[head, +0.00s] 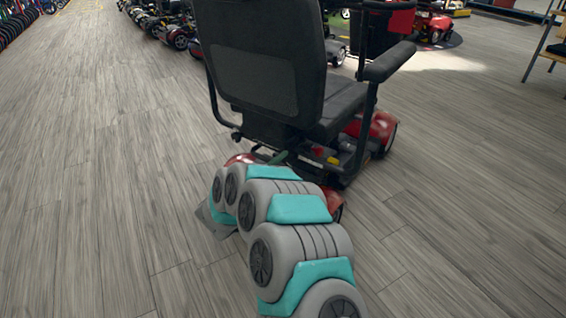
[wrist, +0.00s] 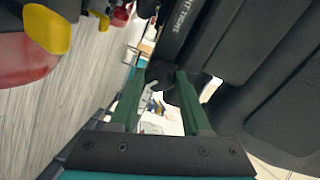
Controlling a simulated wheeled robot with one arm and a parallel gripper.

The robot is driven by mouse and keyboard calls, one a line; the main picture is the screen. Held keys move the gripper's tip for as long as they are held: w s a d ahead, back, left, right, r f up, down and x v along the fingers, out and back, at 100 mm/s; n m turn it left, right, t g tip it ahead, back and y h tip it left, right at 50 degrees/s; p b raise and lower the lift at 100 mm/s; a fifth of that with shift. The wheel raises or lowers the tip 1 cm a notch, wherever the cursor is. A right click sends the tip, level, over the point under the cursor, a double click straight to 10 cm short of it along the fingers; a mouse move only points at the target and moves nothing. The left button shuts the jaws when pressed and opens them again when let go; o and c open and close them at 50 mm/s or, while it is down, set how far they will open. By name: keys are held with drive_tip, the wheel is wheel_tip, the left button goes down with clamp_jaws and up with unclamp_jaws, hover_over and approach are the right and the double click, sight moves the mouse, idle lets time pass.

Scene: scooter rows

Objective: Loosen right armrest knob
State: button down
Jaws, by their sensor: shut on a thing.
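A scooter with a black seat (head: 262,62) stands with its back to me in the head view. Its right armrest (head: 390,62) is a black pad on the right of the seat. My gripper (head: 279,157) is low behind the seat, below the backrest. In the wrist view, my gripper's green fingers (wrist: 160,73) are shut on a small dark piece that looks like the right armrest knob (wrist: 160,71). The knob's shape is mostly lost against the black frame around it. In the head view, my arm and the seat hide the knob.
In the wrist view, a yellow part (wrist: 47,28) over red bodywork is close at the upper left, and black seat parts (wrist: 285,100) crowd the right. More scooters (head: 160,22) stand in a row at the back. Open wood floor (head: 90,170) lies on the left.

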drive_tip(key=n+p, duration=0.3)
drive_tip(key=n, duration=0.3)
drive_tip(key=shift+r+n, duration=0.1)
drive_tip(key=shift+n, duration=0.2)
drive_tip(key=n+p, duration=0.2)
drive_tip(key=n, duration=0.1)
drive_tip(key=shift+p, duration=0.3)
drive_tip(key=shift+d+f+n+p, duration=0.15)
drive_tip(key=shift+n+p, duration=0.3)
drive_tip(key=shift+n, duration=0.4)
drive_tip(key=shift+a+f+n+p, duration=0.1)
drive_tip(key=shift+n+p, duration=0.3)
drive_tip(key=shift+n, duration=0.45)
drive_tip(key=shift+s, duration=0.1)
drive_tip(key=shift+c, duration=1.8)
unclamp_jaws()
drive_tip(key=v, duration=0.7)
drive_tip(key=shift+s+b, duration=0.35)
drive_tip(key=shift+b, duration=0.05)
